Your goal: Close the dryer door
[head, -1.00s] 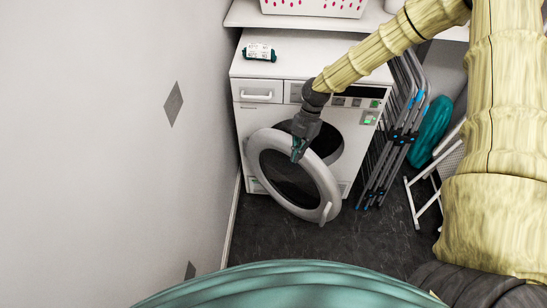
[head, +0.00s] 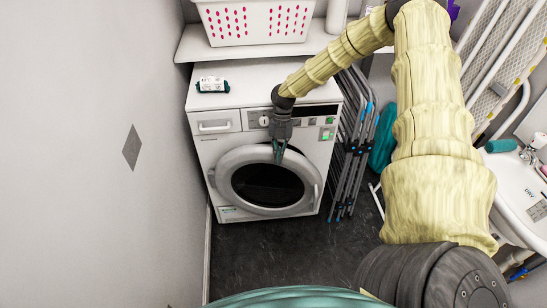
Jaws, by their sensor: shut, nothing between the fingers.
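The white dryer (head: 206,150) stands against the back wall under a shelf. Its round door, with a grey ring (head: 228,160) and dark glass (head: 268,185), lies close over the front, with its hinge at the left and a handle (head: 317,191) at the right. I cannot tell whether it is fully latched or slightly ajar. My gripper (head: 279,153) is shut and empty, pointing down at the door ring's upper edge. It overlaps the ring in the picture; contact is unclear.
A dark-labelled packet (head: 212,86) lies on the dryer top. A white basket (head: 255,22) stands on the shelf (head: 195,42) above. Folded drying racks (head: 352,150) lean close at the dryer's right, and a sink (head: 515,185) is at far right. The dark floor (head: 290,250) in front is clear.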

